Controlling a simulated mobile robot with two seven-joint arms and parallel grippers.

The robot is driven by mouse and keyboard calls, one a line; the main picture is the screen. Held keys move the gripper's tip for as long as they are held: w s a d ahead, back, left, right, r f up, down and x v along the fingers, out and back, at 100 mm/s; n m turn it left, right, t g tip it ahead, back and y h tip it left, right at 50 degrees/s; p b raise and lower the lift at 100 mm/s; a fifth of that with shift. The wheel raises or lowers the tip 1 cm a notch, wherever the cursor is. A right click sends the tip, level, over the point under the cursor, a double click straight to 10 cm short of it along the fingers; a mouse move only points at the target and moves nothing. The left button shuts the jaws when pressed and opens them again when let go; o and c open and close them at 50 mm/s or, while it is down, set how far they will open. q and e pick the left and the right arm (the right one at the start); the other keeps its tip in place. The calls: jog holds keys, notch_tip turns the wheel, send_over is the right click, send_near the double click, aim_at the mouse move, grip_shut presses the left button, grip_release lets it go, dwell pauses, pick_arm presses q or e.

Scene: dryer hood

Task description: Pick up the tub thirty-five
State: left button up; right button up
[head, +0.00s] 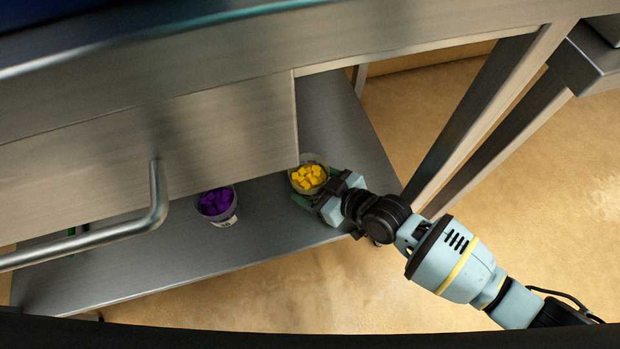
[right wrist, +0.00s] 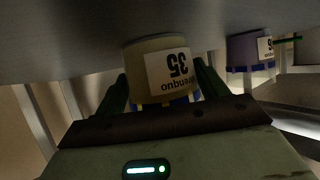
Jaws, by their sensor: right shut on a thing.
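The tub thirty-five (head: 307,178) is a pale round tub of yellow cubes on the lower metal shelf, near the right end. In the right wrist view the tub (right wrist: 150,52) shows upside down with a white label reading 35. My right gripper (head: 317,188) reaches in from the right at low height. Its green fingers lie on both sides of the tub, shut on it. Whether the tub's base touches the shelf cannot be told. My left gripper is in neither view.
A second tub, with purple cubes (head: 216,203), stands to the left on the shelf (head: 265,238). A metal drawer front with a bar handle (head: 157,205) hangs above. Table legs (head: 480,110) stand at the right. The shelf's front strip is clear.

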jog(key=shift+r, duration=0.1)
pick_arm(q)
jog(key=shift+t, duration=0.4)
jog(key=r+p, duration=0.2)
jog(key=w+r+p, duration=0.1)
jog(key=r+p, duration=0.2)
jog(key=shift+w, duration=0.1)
pick_arm(e)
notch_tip(320, 180, up, 10)
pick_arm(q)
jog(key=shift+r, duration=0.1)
